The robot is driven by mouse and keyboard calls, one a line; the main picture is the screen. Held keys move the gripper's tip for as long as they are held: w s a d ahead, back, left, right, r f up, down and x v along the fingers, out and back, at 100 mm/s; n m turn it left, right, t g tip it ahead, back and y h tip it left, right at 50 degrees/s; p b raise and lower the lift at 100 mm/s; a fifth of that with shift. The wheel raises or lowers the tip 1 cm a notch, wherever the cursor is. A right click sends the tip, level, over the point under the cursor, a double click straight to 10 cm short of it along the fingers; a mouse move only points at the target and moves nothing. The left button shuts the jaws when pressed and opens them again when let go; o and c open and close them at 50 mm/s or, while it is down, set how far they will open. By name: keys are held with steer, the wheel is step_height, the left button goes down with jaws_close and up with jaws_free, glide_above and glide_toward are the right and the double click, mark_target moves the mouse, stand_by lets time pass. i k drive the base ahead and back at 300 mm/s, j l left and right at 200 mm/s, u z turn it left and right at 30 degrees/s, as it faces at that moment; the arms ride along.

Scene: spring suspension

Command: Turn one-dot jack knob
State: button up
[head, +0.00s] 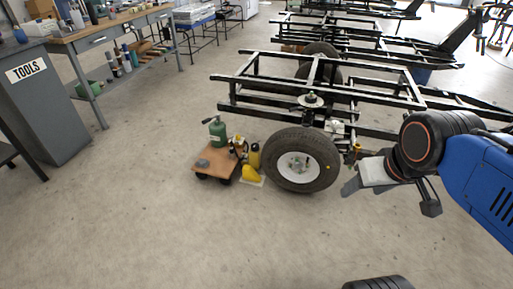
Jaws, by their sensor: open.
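A one-dot mark or a jack knob is too small to make out. A small orange-and-dark upright part (355,152) stands just right of the wheel by the frame; I cannot tell whether it is a jack. Another small dark-and-yellow device (239,147) stands by the wooden dolly, left of the wheel. My gripper (392,193) is at the right, in front of the frame and right of the wheel. Its fingers are spread apart, with nothing visible between them. It appears apart from the wheel, though its depth is hard to judge.
The tyre with a white rim (298,165) stands against the black chassis frame (330,95). A workbench (110,28) and tools cabinet (40,105) stand left. The foreground floor is mostly clear.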

mark_target(254, 146)
steer(key=i+l, duration=0.3)
steer(key=l, duration=0.2)
steer(key=l+u, duration=0.1)
steer(key=u, duration=0.25)
steer(key=i+l+u, duration=0.1)
steer(key=u, duration=0.25)
steer(key=l+u, duration=0.2)
steer(key=u, duration=0.65)
